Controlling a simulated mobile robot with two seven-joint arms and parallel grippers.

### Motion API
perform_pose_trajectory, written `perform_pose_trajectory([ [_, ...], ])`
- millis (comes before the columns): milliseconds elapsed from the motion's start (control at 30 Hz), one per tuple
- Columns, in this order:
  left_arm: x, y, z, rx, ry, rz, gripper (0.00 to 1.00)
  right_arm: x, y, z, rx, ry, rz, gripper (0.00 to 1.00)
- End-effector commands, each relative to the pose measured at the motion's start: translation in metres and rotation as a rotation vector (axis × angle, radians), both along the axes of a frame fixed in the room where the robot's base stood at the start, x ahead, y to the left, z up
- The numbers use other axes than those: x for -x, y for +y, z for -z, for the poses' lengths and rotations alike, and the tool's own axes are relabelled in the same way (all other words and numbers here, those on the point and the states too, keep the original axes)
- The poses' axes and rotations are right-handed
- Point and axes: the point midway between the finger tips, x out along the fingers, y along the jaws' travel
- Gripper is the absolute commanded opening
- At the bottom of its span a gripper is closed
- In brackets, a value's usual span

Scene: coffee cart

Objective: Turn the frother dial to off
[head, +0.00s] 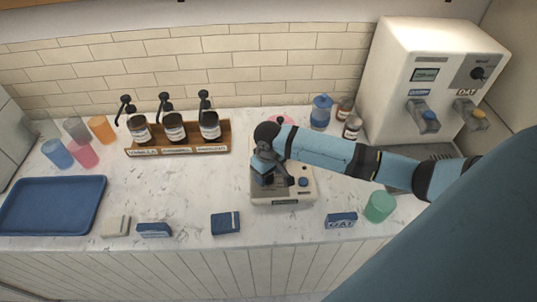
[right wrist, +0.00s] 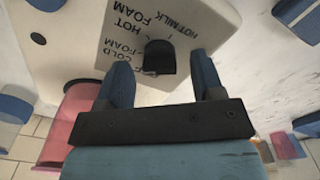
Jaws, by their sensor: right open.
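The frother (head: 300,196) is a white box on the counter, below my right gripper (head: 264,170). In the right wrist view its pale panel (right wrist: 110,45) carries printed settings, with COLD FOAM, HOT FOAM and HOT MILK legible and OFF partly covered by a finger. The black frother dial (right wrist: 159,57) sits on that panel. My right gripper (right wrist: 163,82) is open, its two blue fingers on either side of the dial in that view; contact cannot be told. The dial's pointer direction is unclear. In the head view the dial is hidden by my gripper. My left gripper is out of view.
A syrup rack (head: 180,150) with pump bottles stands left of the frother. A blue tray (head: 50,205) lies far left, with several coloured cups (head: 100,129) behind it. A green cup (head: 379,207) stands right. A white dispenser (head: 400,75) stands back right. Small boxes (head: 226,222) line the front.

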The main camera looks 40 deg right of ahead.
Motion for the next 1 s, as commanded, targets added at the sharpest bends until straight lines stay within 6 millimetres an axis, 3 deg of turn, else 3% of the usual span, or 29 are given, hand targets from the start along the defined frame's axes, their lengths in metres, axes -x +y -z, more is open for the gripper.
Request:
perform_pose_trajectory([
  [500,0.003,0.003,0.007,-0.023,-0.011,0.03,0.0,-0.001,-0.001,-0.107,0.001,-0.003,0.0,0.61],
  [700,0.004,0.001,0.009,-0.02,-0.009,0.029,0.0,0.0,-0.001,-0.124,0.001,-0.002,0.001,0.61],
  [1000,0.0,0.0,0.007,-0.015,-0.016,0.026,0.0,0.0,-0.001,-0.125,0.001,-0.001,0.001,0.61],
])
